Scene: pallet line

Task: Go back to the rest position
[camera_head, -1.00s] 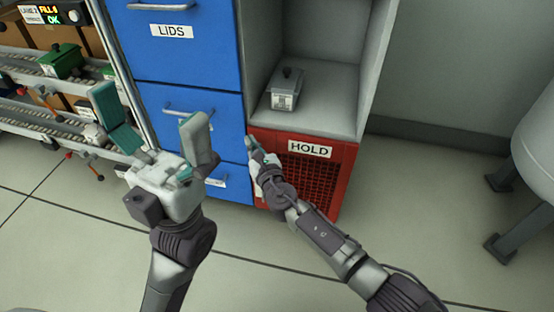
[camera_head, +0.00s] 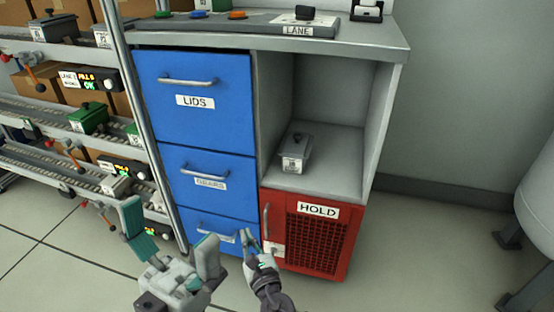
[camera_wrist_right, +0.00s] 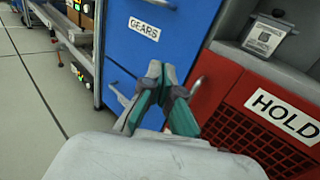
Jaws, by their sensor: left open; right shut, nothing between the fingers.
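My left gripper (camera_head: 170,240) is open and empty, low in the head view, in front of the lowest blue drawer. My right gripper (camera_head: 249,238) is to the right of it, near the edge between the blue drawers and the red HOLD door. In the right wrist view its teal-sided fingers (camera_wrist_right: 153,72) meet at the tips with nothing between them. The blue drawer front labelled GEARS (camera_wrist_right: 150,35) is behind them. I cannot tell whether the fingertips touch the cabinet.
The blue LIDS drawer (camera_head: 195,115) and the red HOLD door (camera_head: 310,235) are shut. A grey lidded box (camera_head: 296,152) sits in the open cubby. A worktop (camera_head: 385,45) runs above. Roller racks (camera_head: 50,107) with bins stand left. Floor at the right is partly clear.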

